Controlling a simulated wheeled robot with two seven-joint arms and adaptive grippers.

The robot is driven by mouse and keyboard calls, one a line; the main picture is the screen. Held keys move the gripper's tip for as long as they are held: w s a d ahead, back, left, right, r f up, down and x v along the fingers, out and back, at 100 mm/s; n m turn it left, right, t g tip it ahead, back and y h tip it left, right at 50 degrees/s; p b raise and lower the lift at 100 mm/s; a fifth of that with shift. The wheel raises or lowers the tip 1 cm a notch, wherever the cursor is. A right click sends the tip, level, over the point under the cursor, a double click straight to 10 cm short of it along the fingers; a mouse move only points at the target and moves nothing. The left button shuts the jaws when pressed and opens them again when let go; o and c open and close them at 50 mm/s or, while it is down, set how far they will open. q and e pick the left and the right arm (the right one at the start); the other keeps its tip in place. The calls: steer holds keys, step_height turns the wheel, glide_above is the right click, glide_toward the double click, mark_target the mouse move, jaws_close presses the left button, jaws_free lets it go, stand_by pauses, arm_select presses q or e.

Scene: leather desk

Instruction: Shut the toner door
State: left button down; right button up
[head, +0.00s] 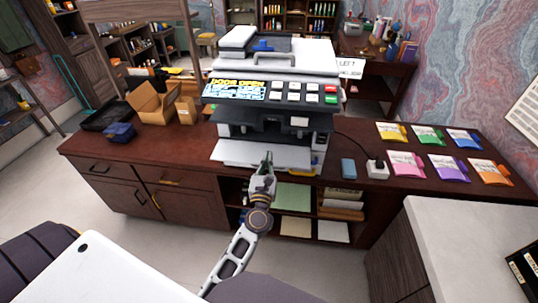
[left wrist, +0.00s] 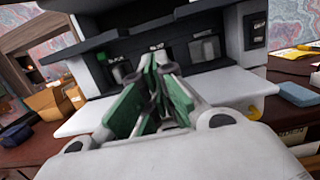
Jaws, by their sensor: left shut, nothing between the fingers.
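The printer (head: 275,68) stands on the dark wooden desk, and its screen reads "DOOR OPEN". Its white toner door (head: 235,153) is folded down at the front, lying about level, with the dark bay (head: 265,125) open behind it. The door also shows in the left wrist view (left wrist: 86,116), on both sides of the fingers. My left gripper (head: 268,158) is shut and empty at the door's front edge, near its middle. In the left wrist view the green finger pads (left wrist: 150,90) point toward the open bay. Whether the fingers touch the door cannot be told. My right gripper is not in view.
Paper shelves are below.

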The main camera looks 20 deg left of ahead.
arm_select(q)
steer(key=v, duration=0.3)
steer(key=shift+s, duration=0.15)
steer(key=shift+s+d, duration=0.1)
stand_by(0.5)
